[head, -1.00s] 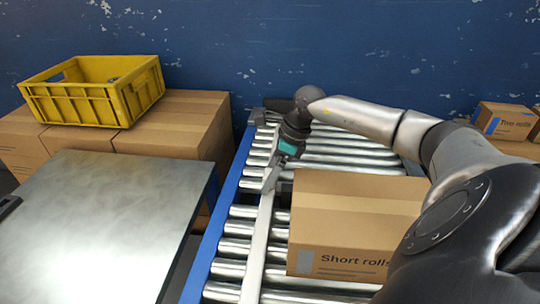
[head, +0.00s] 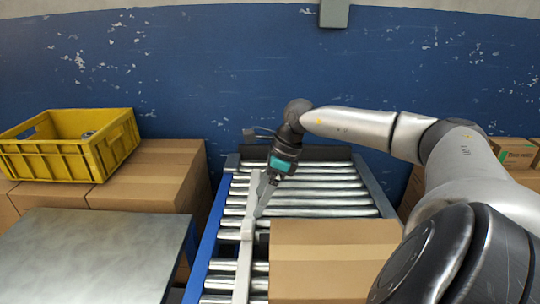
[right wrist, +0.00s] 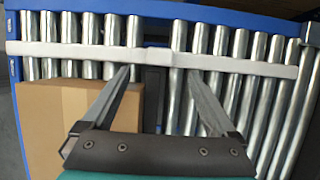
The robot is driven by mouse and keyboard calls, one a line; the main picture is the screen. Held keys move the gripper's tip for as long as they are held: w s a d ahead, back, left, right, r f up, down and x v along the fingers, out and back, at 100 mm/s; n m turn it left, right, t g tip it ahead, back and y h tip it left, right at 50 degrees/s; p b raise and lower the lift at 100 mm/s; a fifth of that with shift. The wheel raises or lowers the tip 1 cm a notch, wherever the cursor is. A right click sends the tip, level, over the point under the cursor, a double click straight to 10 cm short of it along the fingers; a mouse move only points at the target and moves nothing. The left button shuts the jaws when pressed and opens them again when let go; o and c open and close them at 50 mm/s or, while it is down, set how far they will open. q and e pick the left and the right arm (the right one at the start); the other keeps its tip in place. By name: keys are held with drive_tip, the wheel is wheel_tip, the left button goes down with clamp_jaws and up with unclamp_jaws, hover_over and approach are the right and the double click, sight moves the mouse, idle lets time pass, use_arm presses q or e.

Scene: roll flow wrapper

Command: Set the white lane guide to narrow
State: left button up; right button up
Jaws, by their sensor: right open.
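The white lane guide (head: 245,255) is a long pale bar lying lengthwise over the roller conveyor, left of the cardboard box. In the right wrist view the lane guide (right wrist: 80,52) runs across the picture, with a small raised block (right wrist: 157,56) near its middle. My right gripper (head: 261,206) is over the guide, beyond the box. In the right wrist view my gripper (right wrist: 152,68) is open, its two fingertips spread on either side of the block's position and apart from each other. A dark piece (right wrist: 153,85) shows between the fingers. Whether the fingers touch the guide is unclear. My left gripper is not in view.
The cardboard box (head: 335,245) stands on the rollers just right of the guide. A blue rail (head: 208,245) edges the conveyor on the left. A metal table (head: 90,250) and a yellow crate (head: 70,150) on boxes are further left. The far rollers (head: 325,185) are bare.

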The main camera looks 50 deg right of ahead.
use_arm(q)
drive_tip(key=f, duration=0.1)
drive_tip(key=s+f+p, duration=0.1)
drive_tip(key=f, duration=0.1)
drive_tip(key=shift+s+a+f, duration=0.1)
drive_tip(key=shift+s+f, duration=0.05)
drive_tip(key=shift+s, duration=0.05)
use_arm(e)
drive_tip(key=v, duration=0.5)
drive_tip(key=shift+r, duration=0.1)
